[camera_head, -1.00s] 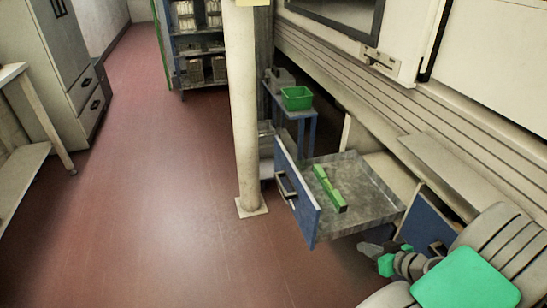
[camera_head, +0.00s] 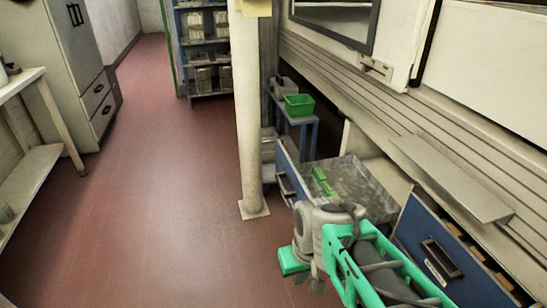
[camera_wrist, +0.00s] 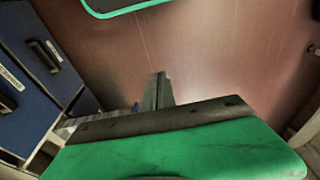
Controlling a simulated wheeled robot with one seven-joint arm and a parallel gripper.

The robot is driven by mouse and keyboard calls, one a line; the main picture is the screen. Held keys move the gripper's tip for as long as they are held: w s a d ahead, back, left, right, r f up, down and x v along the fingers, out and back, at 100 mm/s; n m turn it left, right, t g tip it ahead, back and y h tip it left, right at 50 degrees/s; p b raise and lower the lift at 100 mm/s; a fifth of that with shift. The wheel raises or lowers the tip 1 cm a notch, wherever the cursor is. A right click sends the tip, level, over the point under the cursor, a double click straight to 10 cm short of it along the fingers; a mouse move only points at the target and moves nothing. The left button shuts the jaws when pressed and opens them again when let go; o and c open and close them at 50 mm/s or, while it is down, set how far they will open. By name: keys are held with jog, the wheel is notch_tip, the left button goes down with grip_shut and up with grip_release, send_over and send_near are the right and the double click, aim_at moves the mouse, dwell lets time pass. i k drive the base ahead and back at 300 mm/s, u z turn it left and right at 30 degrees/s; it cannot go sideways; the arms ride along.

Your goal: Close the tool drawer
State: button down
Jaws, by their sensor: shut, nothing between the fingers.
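The tool drawer (camera_head: 368,180) stands pulled out from under the bench in the head view. It has a blue front with a dark handle and a grey metal tray, with a green tool (camera_head: 322,181) lying inside. My arm hides its near part. My gripper (camera_wrist: 157,90) is shut and empty, its fingers over the red floor in the wrist view. In the head view my green hand is in front of the drawer, on the aisle side and nearer the camera; its fingertips are hard to make out. I see no contact with the drawer.
A cream post (camera_head: 249,110) stands just beyond the drawer. A blue stand holds a green bin (camera_head: 299,104). Another blue drawer front (camera_head: 420,238) is at right; blue fronts (camera_wrist: 38,55) also show in the wrist view. The red aisle floor at left is clear.

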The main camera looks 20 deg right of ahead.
aim_at(347, 176)
jog(key=z, duration=0.5)
jog(key=i, duration=0.85)
jog(key=u, duration=1.2)
jog(key=i, duration=0.7)
jog(key=u, duration=0.8)
